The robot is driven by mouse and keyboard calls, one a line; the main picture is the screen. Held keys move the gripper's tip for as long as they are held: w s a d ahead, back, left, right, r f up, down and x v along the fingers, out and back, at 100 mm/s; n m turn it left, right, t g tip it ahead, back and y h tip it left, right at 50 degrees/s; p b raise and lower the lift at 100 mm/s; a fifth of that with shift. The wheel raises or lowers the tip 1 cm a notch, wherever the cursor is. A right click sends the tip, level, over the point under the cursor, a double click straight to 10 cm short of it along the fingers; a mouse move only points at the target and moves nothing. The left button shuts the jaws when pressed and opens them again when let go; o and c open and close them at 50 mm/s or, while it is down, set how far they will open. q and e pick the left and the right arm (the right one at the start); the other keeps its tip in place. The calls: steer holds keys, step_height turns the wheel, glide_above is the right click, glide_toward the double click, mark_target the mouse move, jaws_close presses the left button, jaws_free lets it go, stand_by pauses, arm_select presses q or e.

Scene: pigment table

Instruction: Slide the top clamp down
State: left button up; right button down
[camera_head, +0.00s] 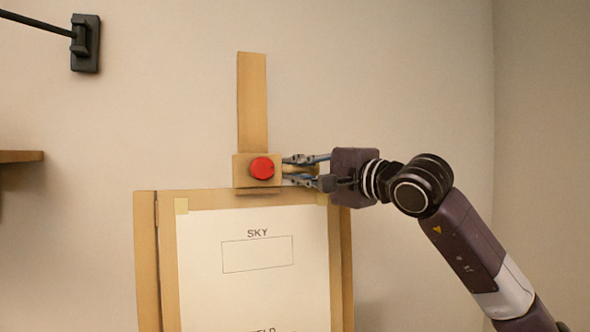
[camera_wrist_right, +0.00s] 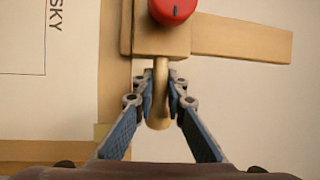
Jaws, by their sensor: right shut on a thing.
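The top clamp (camera_head: 242,172) is a tan wooden block with a red knob (camera_head: 262,168). It sits around the upright wooden mast (camera_head: 252,100), at the top edge of the easel board (camera_head: 146,240). In the right wrist view the clamp block (camera_wrist_right: 150,42) and red knob (camera_wrist_right: 172,8) show at the top, with a wooden peg handle (camera_wrist_right: 160,80) sticking out toward my gripper. My right gripper (camera_head: 308,170) comes from the right and is shut on this handle, with a finger on each side. My left gripper is not in view.
A white sheet (camera_head: 205,290) marked "SKY" with a drawn rectangle lies on the board below the clamp. A black wall bracket (camera_head: 85,45) with a rod is at upper left. A wooden shelf edge (camera_head: 20,156) is at left. The wall around the mast is clear.

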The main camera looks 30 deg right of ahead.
steer(key=c, duration=1.9)
jaws_free()
steer(key=shift+c, duration=0.2)
